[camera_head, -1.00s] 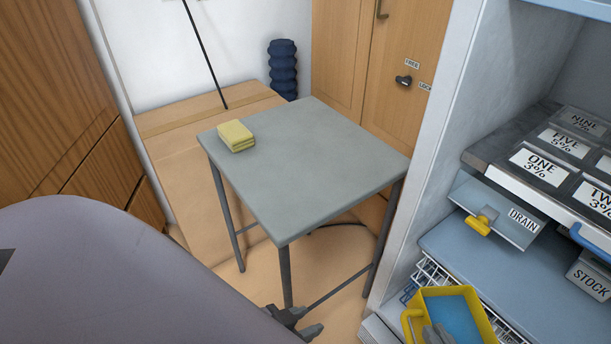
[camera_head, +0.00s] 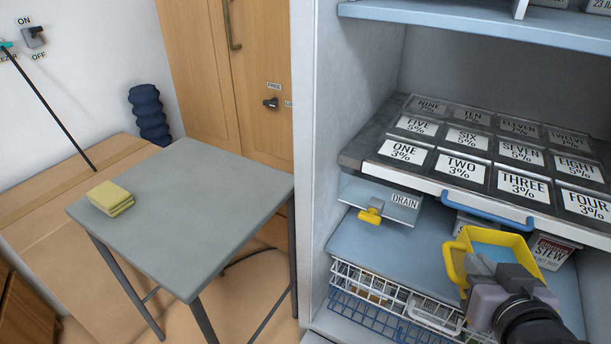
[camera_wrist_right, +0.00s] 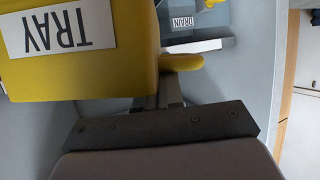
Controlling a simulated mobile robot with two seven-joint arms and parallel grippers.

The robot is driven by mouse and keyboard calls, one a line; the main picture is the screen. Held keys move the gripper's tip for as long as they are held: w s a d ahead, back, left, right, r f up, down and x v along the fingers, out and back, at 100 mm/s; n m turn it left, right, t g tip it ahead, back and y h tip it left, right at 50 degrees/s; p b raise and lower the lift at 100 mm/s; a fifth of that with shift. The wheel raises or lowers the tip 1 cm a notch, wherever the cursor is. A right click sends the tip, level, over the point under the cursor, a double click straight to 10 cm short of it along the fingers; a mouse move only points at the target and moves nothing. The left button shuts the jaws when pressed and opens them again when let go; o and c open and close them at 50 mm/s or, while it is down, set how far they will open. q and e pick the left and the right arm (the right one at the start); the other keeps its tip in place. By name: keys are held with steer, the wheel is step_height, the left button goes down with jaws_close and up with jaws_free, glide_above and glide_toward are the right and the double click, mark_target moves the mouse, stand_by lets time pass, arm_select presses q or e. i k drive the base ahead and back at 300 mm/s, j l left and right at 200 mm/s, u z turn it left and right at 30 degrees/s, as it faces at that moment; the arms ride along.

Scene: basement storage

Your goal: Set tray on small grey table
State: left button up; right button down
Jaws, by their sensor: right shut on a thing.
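The tray is a small yellow box (camera_head: 541,249) with a blue inside and a yellow handle (camera_head: 452,265) on its left. In the head view it is at the lower right, at the lower shelf of the cabinet. In the right wrist view the yellow tray (camera_wrist_right: 115,75) shows a white TRAY label. My right gripper (camera_head: 497,283) is shut on the tray, at a yellow part; its fingertips are partly hidden. My left gripper is out of view.
The cabinet's side wall (camera_head: 320,150) stands between table and tray. A drain drawer (camera_head: 385,200) with a yellow tap and a slab of labelled lids (camera_head: 465,168) are above the shelf. A wire basket (camera_head: 395,310) is below. Most of the tabletop is clear.

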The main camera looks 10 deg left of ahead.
mark_target(181, 227)
steer(key=j+u, duration=0.1)
steer(key=u, duration=0.4)
steer(key=j+u, duration=0.1)
steer(key=u, duration=0.85)
steer(key=i+j+u, duration=0.1)
steer(key=u, duration=0.35)
steer(key=i+j, duration=0.1)
steer(key=i+z, duration=0.1)
steer(key=z, duration=0.3)
steer(key=i+j+z, duration=0.1)
steer(key=z, duration=0.35)
steer(key=j+z, duration=0.1)
steer(key=i+j, duration=0.05)
